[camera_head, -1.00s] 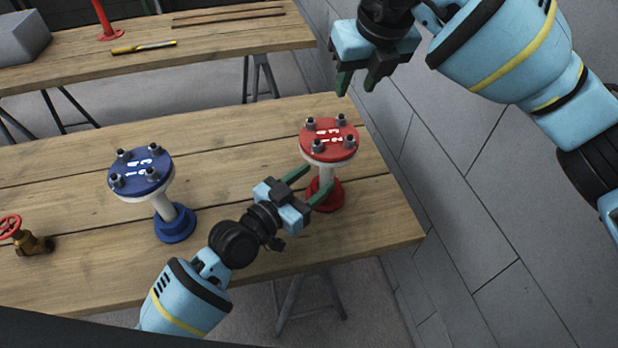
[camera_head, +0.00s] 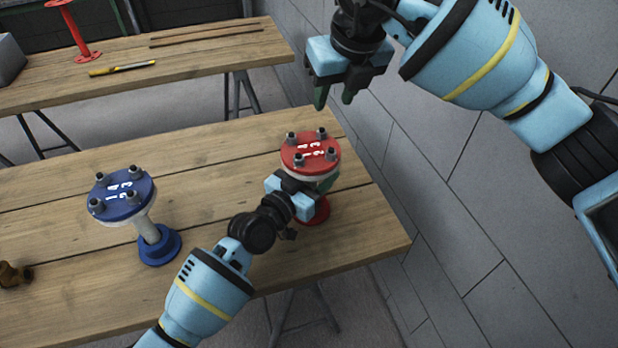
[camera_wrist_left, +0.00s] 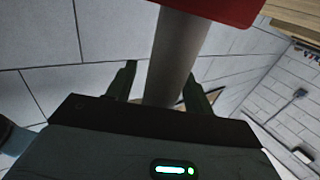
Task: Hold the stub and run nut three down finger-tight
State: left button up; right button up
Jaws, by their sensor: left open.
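The red stub has a round flange (camera_head: 311,153) with white numbers and several bolts with nuts on top; its foot (camera_head: 316,211) stands on the near table. The numbers are too small to say surely which nut is three. My left gripper (camera_head: 314,187) is just under the flange, its fingers partly hidden. In the left wrist view its fingers (camera_wrist_left: 160,78) are open, one on each side of the stub's grey pipe (camera_wrist_left: 175,55); contact is not clear. My right gripper (camera_head: 335,97) is open and empty, above and beyond the red flange, pointing down.
A blue stub (camera_head: 123,196) stands to the left on the near table (camera_head: 215,170). A brass valve (camera_head: 12,274) is at the left edge. The back table (camera_head: 190,62) holds a yellow tool (camera_head: 122,68) and a red stand (camera_head: 76,35).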

pick_arm(q)
jog(key=shift+w, duration=0.1)
grip_shut()
dwell(0.3)
dwell(0.5)
